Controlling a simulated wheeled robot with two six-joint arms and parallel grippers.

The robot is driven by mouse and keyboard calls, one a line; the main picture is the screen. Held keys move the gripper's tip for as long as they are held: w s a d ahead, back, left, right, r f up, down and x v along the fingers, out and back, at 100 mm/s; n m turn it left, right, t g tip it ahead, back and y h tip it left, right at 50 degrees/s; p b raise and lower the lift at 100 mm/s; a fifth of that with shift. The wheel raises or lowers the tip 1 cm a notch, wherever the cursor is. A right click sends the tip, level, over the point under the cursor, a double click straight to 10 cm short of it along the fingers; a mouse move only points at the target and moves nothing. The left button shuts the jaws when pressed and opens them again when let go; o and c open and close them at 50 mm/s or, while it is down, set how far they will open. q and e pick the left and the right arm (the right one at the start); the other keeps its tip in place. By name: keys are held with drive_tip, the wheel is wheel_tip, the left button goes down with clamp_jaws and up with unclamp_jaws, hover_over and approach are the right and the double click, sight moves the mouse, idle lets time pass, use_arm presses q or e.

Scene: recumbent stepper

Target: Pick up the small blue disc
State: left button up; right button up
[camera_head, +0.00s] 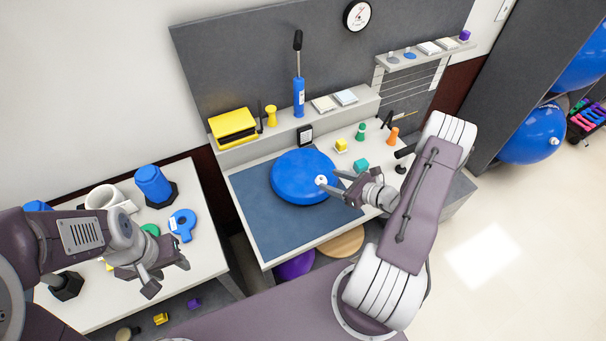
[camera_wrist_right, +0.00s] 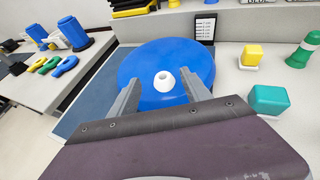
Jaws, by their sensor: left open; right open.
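A round blue disc (camera_head: 297,172) with a small white knob (camera_head: 320,180) lies on the dark blue mat (camera_head: 262,225) of the central table. It also fills the middle of the right wrist view (camera_wrist_right: 150,65). My right gripper (camera_head: 337,182) is open at the disc's right edge. In the right wrist view its fingers (camera_wrist_right: 161,95) are on either side of the white knob; contact is unclear. A much smaller flat blue piece (camera_head: 410,56) sits on the upper right shelf. My left gripper (camera_head: 168,276) is open and empty over the left table's front.
A yellow cube (camera_head: 341,145), teal block (camera_head: 361,165), green cone (camera_head: 361,131) and orange piece (camera_head: 392,136) stand right of the disc. A blue pump (camera_head: 299,96) stands on the ledge behind. The left table (camera_head: 205,262) holds several blue items. The mat's front is clear.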

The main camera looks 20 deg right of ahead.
sight(318, 176)
drive_tip(key=p+x, duration=0.1)
drive_tip(key=x, duration=0.4)
drive_tip(key=shift+d+f, duration=0.1)
drive_tip(key=shift+f, duration=0.15)
drive_tip(key=shift+s+d, duration=0.1)
drive_tip(key=c, duration=0.3)
clamp_jaws()
drive_tip(key=shift+r, duration=0.1)
idle(0.6)
